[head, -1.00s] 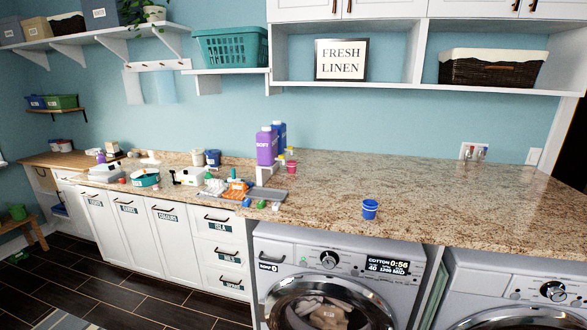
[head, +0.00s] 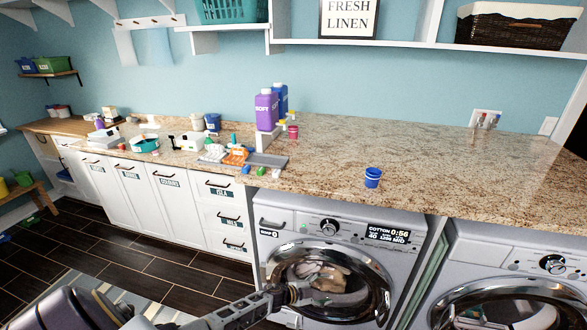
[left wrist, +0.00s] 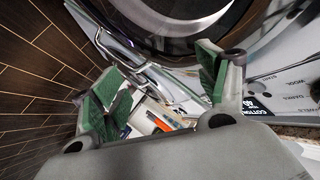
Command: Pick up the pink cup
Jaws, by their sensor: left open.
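The small pink cup (head: 293,131) stands on the granite counter (head: 420,150), just right of the purple bottle. My left gripper (head: 300,293) is low in the head view, in front of the washing machine door and below the counter top, well apart from the cup. In the left wrist view the left gripper (left wrist: 158,82) shows two spread fingers with green pads and nothing between them. The cup cannot be made out in the left wrist view. My right gripper is not in view.
A purple bottle (head: 265,110) and a blue bottle (head: 281,99) stand close to the cup's left. A blue cup (head: 372,178) stands near the counter's front edge. A grey tray (head: 268,161) and small clutter lie left.

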